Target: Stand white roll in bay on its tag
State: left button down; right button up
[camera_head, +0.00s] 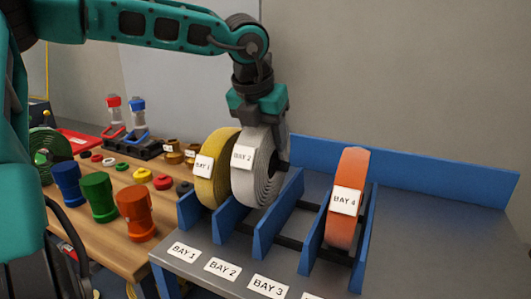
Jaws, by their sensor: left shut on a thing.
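The white roll (258,182) carries a tag reading BAY 2 (242,157). It stands upright between blue dividers, in line with the BAY 2 label (223,269) on the rack's front. My left gripper (281,150) reaches down from above and is shut on the roll's right side, near its top. The roll hides part of the fingers, and whether its underside touches the rack cannot be seen. My right gripper is not in view.
A yellow roll (210,181) stands close on the left, in bay 1. An orange roll (346,222) tagged BAY 4 stands at the right. The bay between white and orange is empty. A wooden table (105,240) at left holds coloured fittings.

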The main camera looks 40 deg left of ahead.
pick_arm(q)
jog(key=shift+f, duration=1.6)
jog(key=shift+f+b, duration=0.1)
jog(key=shift+b, duration=0.2)
jog(key=shift+c, duration=2.2)
grip_release()
jog(key=shift+f, duration=0.1)
jog(key=shift+r, duration=0.25)
jog(key=p+v, duration=0.1)
jog(key=v, duration=1.1)
